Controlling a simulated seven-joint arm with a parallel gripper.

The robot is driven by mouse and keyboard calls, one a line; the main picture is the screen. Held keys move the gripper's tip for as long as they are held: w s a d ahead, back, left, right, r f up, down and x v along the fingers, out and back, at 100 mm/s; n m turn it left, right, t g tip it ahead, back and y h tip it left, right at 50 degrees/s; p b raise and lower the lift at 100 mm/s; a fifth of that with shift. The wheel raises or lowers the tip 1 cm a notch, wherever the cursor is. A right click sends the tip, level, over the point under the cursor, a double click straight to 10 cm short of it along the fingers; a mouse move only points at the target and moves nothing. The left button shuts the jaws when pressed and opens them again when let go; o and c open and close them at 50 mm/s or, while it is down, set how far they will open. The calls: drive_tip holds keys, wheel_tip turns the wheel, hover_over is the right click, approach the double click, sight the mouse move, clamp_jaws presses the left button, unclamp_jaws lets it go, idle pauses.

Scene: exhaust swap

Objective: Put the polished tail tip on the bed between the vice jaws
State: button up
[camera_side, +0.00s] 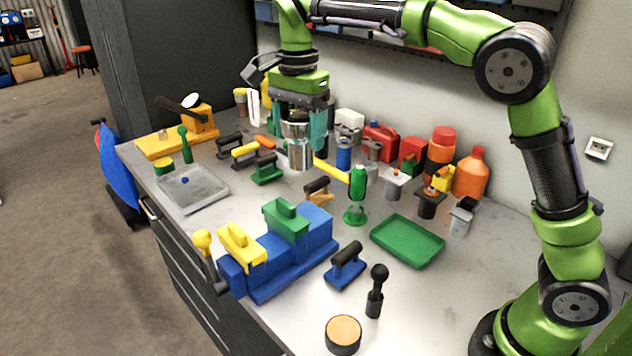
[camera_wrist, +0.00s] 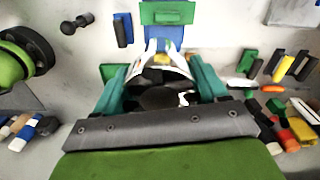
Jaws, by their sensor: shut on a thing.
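The polished tail tip (camera_side: 299,152) is a shiny chrome cylinder. My gripper (camera_side: 300,118) is shut on it and holds it upright in the air above the bench. In the wrist view my gripper's teal fingers (camera_wrist: 160,88) stand on both sides of the tip (camera_wrist: 158,72), which shows a dark opening. The blue vice (camera_side: 290,262) stands at the bench's front edge, apart from the tip and to its lower left. It has a yellow-topped jaw (camera_side: 242,246) and a green-topped jaw (camera_side: 286,220). The wrist view shows part of it (camera_wrist: 167,32) at the top.
A green tray (camera_side: 407,241) lies right of the vice. A green stand with a yellow arm (camera_side: 357,192) is close below the tip's right. A blue block with a black handle (camera_side: 346,266) and a dark knobbed post (camera_side: 376,290) stand near the vice. A grey tray (camera_side: 192,190) is at left.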

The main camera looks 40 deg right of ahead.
drive_tip(key=w+a+m, duration=0.1)
drive_tip(key=a+m, duration=0.1)
drive_tip(key=a, duration=0.7)
hover_over(268, 245)
wheel_tip(268, 245, down, 12)
drive_tip(key=r, duration=0.1)
drive_tip(key=shift+f, duration=2.45)
drive_tip(key=shift+f, duration=0.1)
drive_tip(key=o, duration=1.4)
drive_tip(key=shift+c, duration=0.2)
